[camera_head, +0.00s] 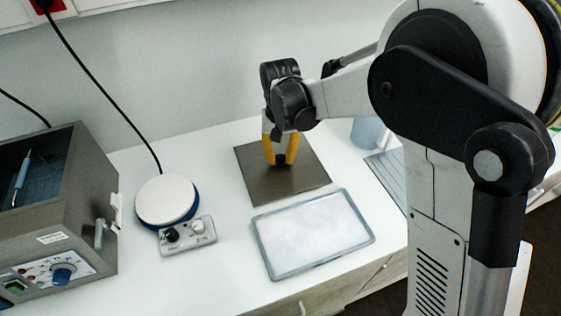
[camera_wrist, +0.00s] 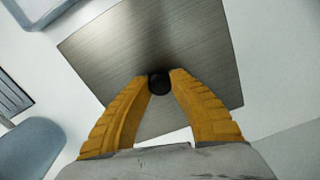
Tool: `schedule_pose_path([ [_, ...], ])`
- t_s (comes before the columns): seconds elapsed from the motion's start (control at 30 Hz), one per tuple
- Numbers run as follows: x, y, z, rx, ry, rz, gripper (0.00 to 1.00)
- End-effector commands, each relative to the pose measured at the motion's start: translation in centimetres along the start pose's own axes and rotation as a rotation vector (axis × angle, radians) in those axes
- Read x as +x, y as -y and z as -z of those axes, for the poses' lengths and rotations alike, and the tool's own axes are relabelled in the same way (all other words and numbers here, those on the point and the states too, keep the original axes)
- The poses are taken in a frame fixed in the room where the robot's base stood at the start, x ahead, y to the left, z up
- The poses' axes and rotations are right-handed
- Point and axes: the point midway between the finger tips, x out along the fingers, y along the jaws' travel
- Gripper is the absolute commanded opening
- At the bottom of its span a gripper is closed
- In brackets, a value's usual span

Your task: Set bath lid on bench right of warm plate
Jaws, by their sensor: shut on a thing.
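The bath lid (camera_head: 257,188) is a square grey metal sheet with a small black knob. It is at the bench's middle, right of the warm plate (camera_head: 166,199), a round white disc with a blue rim. The lid looks flat on or just above the bench; I cannot tell whether it touches. My gripper (camera_head: 281,161) has yellow fingers pointing down and is shut on the lid's knob (camera_wrist: 159,84). The lid (camera_wrist: 150,45) also fills the middle of the wrist view. The bath (camera_head: 97,190), a grey box at left, stands open on top.
A pale framed tray (camera_head: 313,235) lies in front of the lid, close to it. A control box (camera_head: 187,236) sits before the warm plate. A blue container (camera_head: 367,132) and a ribbed pad (camera_head: 388,177) are to the right. A black cable runs down to the warm plate.

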Motion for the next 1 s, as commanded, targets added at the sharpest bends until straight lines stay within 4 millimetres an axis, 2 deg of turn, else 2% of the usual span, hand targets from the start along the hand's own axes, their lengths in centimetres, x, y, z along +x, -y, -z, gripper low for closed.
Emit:
schedule_pose_path([
  [0.03, 0.8, 0.0, 0.0, 0.0, 0.0, 0.0, 0.0],
  [0.4, 1.1, 0.0, 0.0, 0.0, 0.0, 0.0, 0.0],
  [0.43, 1.0, 0.0, 0.0, 0.0, 0.0, 0.0, 0.33],
  [0.47, 1.0, 0.0, 0.0, 0.0, 0.0, 0.0, 0.42],
  [0.8, 0.7, 0.0, 0.0, 0.0, 0.0, 0.0, 0.43],
  [0.87, 0.2, 0.0, 0.0, 0.0, 0.0, 0.0, 0.43],
  [1.0, -2.3, 0.0, 0.0, 0.0, 0.0, 0.0, 0.43],
])
